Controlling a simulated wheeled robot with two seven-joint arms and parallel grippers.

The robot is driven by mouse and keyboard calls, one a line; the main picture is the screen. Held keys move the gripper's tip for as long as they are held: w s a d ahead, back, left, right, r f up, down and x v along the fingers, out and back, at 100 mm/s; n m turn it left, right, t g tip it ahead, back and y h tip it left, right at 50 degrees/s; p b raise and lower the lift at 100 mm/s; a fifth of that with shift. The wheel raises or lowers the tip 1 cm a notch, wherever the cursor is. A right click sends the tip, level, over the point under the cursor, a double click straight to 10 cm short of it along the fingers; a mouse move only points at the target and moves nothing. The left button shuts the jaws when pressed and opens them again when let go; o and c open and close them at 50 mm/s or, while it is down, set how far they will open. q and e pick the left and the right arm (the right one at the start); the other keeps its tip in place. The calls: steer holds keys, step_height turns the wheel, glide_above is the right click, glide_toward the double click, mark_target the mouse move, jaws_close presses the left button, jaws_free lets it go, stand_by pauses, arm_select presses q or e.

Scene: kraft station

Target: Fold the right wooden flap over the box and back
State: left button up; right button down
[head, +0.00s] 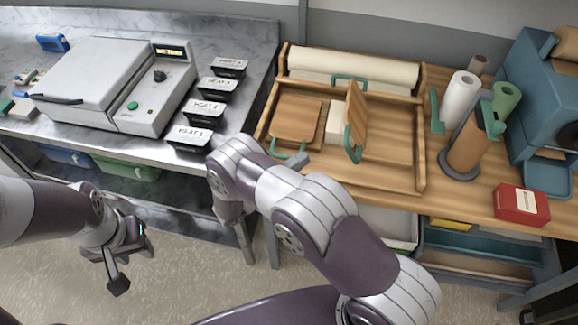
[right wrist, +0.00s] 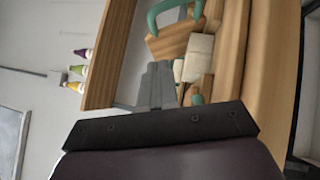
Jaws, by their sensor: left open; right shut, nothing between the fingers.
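The right wooden flap (head: 356,112) stands nearly upright on the wooden tray (head: 398,140), with green handles at its top and lower edge. The white box (head: 335,121) sits just left of it, partly hidden. The left wooden flap (head: 297,118) lies flat on the tray's left side. My right gripper (head: 300,160) is shut and empty at the tray's front edge, left of the right flap. In the right wrist view its grey fingers (right wrist: 160,86) point toward the white box (right wrist: 198,58), apart from it. My left gripper (head: 120,265) is open and empty, low over the floor at left.
A paper roll (head: 350,72) lies behind the tray. A roll holder (head: 466,140) and a red box (head: 521,204) stand to the right. Several labelled containers (head: 198,112) and a grey press (head: 120,84) are on the metal table at left.

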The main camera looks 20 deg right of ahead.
mark_target(345, 143)
arm_select(q)
steer(key=r+p, duration=0.3)
steer(key=s+a+r+p, duration=0.1)
steer(key=r, duration=0.1)
steer(key=shift+r, duration=0.15)
arm_select(e)
steer(key=s+d+r, duration=0.1)
steer(key=d+r, duration=0.2)
steer(key=d, duration=0.4)
steer(key=shift+d+r, duration=0.15)
steer(key=shift+d, duration=0.15)
arm_select(q)
steer(key=shift+w, duration=0.15)
step_height(345, 143, up, 2)
steer(key=p, duration=0.2)
steer(key=shift+r+p, duration=0.1)
steer(key=shift+p, duration=0.2)
arm_select(e)
steer(key=shift+s+d+r+m+g+y, duration=0.5)
steer(key=shift+d+r+m+y, duration=0.3)
steer(key=shift+m, duration=0.3)
steer(key=shift+d, duration=0.1)
arm_select(q)
steer(key=shift+w+a, duration=0.1)
